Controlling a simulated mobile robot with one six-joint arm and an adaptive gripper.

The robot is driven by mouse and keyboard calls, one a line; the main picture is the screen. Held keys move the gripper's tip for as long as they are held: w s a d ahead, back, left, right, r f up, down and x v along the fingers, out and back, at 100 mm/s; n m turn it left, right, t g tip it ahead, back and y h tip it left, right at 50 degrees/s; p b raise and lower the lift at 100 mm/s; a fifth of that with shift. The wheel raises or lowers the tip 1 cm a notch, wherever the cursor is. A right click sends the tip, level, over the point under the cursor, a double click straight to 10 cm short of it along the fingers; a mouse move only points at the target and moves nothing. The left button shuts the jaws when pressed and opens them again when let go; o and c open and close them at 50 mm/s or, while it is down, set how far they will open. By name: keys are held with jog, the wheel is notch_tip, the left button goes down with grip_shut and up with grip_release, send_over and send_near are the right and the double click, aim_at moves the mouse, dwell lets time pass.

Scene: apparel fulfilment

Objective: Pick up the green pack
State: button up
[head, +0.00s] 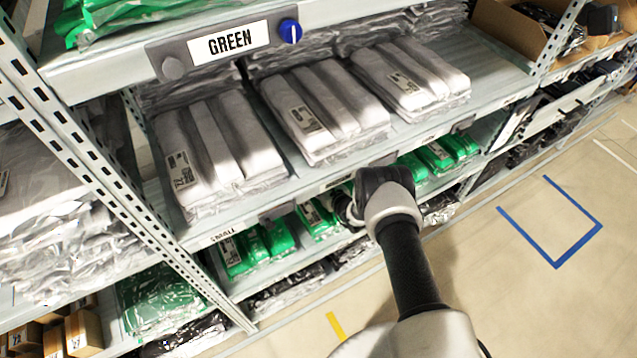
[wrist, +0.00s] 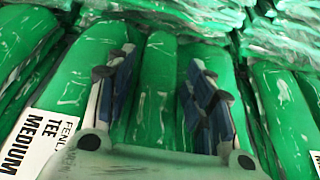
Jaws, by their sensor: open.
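Green packs in clear film lie on a lower shelf below the white packs. In the head view one green pack (head: 237,254) shows left of my arm and another green pack (head: 437,157) shows to the right. In the wrist view a green pack (wrist: 155,90) fills the middle, with a white label (wrist: 38,140) reading "TEE MEDIUM" at the left. My gripper (wrist: 160,80) is open, its two fingers apart over the pack's middle fold. Whether the fingers touch the film cannot be told. In the head view my wrist hides the fingertips.
White packs (head: 325,112) lie on the shelf just above my gripper. A shelf edge (head: 300,188) runs close over my wrist. A "GREEN" sign (head: 230,40) hangs on the upper shelf. A perforated upright (head: 95,160) stands at left. The floor (head: 500,270) at right is clear.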

jog(key=c, duration=0.9)
jog(key=shift+d+b, duration=0.35)
jog(key=shift+d, duration=0.45)
jog(key=shift+c, duration=0.2)
jog(key=shift+s+d+b, duration=0.2)
jog(key=shift+d+b, duration=0.05)
jog(key=shift+d, duration=0.35)
jog(key=shift+s+d+b, duration=0.2)
jog(key=shift+d, duration=0.35)
jog(key=o, duration=1.2)
jog(key=shift+o, duration=0.2)
jog(key=v, duration=1.2)
